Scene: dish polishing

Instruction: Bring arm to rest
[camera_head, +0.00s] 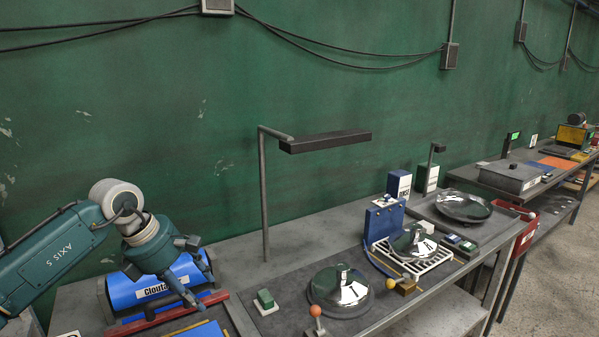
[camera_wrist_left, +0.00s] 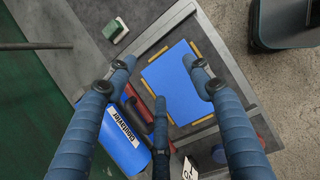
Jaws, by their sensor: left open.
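My left arm comes in from the left in the head view. The fingers appear apart from both. My right gripper is in neither view.
A black lamp (camera_head: 325,141) on a post rises from the bench. To the right are a shiny round dish (camera_head: 340,288), another on a white rack (camera_head: 440,258), and a third dish (camera_head: 463,207) farther back. A green-and-white block (camera_head: 265,299) lies near the dishes. A green wall stands behind.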

